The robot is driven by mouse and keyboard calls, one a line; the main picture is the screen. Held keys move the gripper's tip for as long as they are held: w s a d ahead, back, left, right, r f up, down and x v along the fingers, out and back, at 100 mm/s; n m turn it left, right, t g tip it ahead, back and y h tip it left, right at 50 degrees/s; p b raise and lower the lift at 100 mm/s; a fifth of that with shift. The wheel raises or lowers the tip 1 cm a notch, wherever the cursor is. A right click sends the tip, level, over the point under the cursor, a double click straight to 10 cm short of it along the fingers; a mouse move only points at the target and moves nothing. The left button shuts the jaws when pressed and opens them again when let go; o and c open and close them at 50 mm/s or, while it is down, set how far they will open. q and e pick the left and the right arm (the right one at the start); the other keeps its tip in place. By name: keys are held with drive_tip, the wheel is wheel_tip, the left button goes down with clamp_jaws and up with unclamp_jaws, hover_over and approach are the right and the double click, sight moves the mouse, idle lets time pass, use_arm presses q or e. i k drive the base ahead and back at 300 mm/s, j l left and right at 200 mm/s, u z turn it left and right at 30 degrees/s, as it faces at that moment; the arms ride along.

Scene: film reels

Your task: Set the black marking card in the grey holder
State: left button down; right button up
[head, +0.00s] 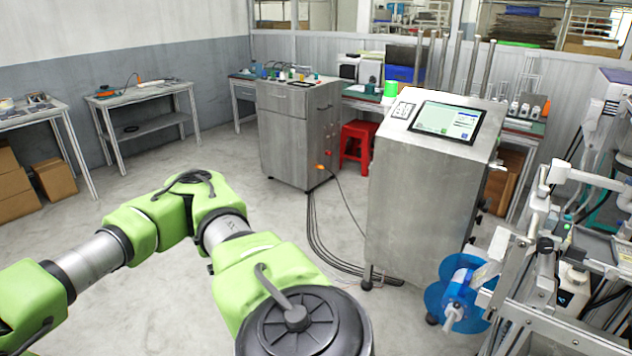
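I cannot make out the black marking card or the grey holder in the head view. A blue film reel (436,301) is mounted low on the machine at the right. My green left arm reaches in from the left and bends towards the bottom middle. Its gripper is out of the picture, hidden below or behind the arm's end. My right arm and gripper do not show.
A steel cabinet with a screen (448,120) stands at centre right. A steel cart (290,140) with small items on top is behind it. A metal-framed machine (545,300) fills the right edge. Cables (322,240) lie on the floor. Two tables stand left; floor between is clear.

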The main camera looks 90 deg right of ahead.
sight(594, 247)
drive_tip(key=z, duration=1.95)
